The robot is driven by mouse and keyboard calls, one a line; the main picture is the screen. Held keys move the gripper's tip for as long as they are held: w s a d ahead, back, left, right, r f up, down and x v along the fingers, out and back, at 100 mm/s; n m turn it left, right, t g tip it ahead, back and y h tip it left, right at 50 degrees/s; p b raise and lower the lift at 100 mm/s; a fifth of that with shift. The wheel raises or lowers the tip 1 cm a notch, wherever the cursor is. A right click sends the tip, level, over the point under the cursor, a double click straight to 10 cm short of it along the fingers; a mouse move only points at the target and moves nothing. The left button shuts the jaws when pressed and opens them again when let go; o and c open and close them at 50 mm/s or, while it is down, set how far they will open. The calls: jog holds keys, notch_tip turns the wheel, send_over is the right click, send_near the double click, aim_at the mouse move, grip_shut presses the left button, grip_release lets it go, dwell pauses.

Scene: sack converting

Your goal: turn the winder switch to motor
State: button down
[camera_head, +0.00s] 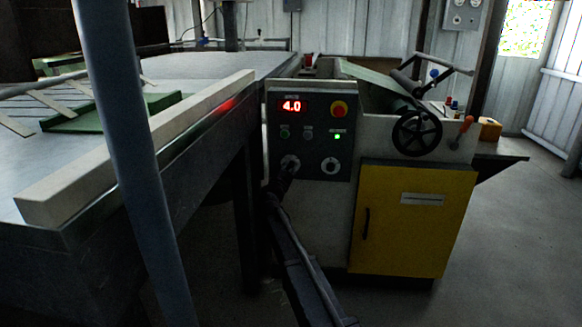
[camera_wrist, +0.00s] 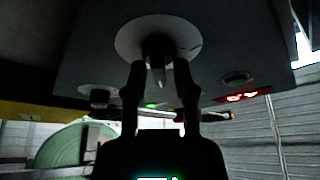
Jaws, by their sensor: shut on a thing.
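The dark control panel (camera_head: 310,130) on the machine front has two rotary switches with pale round plates side by side near its bottom. My gripper (camera_head: 287,171) is at the left switch (camera_head: 290,160) and partly hides it. In the wrist view, which looks tilted over, my gripper (camera_wrist: 161,75) has its two fingers shut on the dark knob of this switch (camera_wrist: 158,45), in front of its pale disc. The right switch (camera_head: 330,166) is free; it also shows in the wrist view (camera_wrist: 97,91). The labels are too small to read, so the knob's marked position cannot be told.
Above the switches are a red display reading 4.0 (camera_head: 291,106), a red stop button (camera_head: 339,109) and a lit green lamp (camera_head: 338,136). A handwheel (camera_head: 417,133) and yellow cabinet door (camera_head: 411,220) are at right. A long table (camera_head: 150,215) stands close at left.

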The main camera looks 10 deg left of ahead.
jog(key=c, duration=0.7)
grip_release()
jog(key=shift+w, duration=0.1)
jog(key=shift+n, duration=0.3)
